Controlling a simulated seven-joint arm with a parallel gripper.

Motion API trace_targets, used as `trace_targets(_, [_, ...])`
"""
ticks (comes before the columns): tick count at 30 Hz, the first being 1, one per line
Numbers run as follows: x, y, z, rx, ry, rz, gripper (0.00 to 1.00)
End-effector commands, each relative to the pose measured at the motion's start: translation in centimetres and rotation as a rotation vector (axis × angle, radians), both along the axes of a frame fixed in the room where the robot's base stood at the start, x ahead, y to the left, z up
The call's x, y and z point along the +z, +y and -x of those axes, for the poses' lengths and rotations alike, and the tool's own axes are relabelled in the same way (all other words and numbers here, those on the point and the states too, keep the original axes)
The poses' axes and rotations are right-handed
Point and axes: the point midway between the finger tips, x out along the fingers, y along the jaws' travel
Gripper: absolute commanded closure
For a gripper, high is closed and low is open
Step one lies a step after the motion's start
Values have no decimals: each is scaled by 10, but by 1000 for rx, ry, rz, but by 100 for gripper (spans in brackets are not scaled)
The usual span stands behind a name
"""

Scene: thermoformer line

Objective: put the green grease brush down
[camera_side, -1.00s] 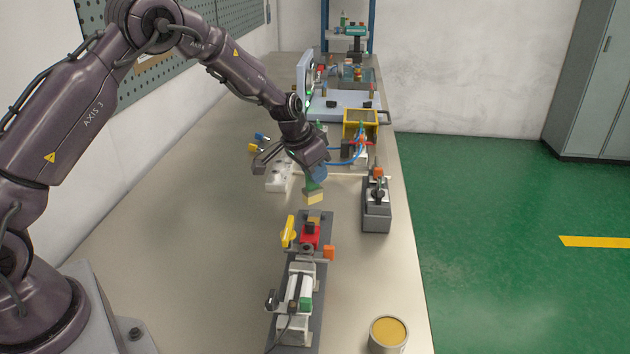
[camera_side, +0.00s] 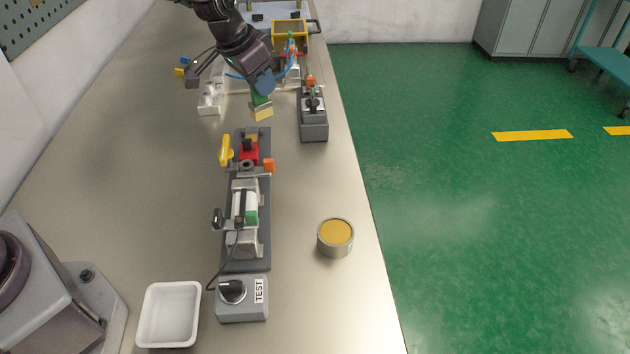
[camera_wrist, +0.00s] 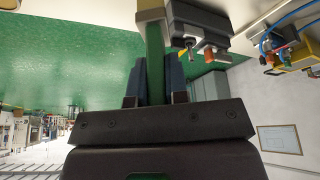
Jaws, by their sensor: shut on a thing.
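My gripper (camera_side: 263,85) is at the top of the side view, shut on the green grease brush (camera_side: 260,102). The brush hangs below the fingers with its pale yellow bristle end pointing down, in the air behind the far end of the grey fixture. In the wrist view the green handle (camera_wrist: 155,60) stands between the two blue fingers of my gripper (camera_wrist: 157,80). An open tin of yellow-brown grease (camera_side: 336,236) stands on the bench near its right edge. A white empty tray (camera_side: 150,325) lies at the front left.
A long grey fixture (camera_side: 262,262) with a red block and yellow lever stands mid-bench, with a TEST switch box (camera_side: 242,305) in front. A dark grey block device (camera_side: 314,128) stands to the right of the brush. The bench (camera_side: 130,180) left of the fixture is bare.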

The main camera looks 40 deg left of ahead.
Motion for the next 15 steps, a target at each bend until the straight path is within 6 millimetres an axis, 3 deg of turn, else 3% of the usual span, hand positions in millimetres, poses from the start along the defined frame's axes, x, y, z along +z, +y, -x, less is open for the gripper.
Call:
trace_targets(1, [7, -24, 13, -61, 0, 3, 100])
trace_targets(6, [15, -87, 64, -280, 0, 0, 100])
trace_targets(10, [11, -116, 101, -429, 2, 0, 100])
trace_targets(15, [-1, -125, 125, -535, 1, -1, 100])
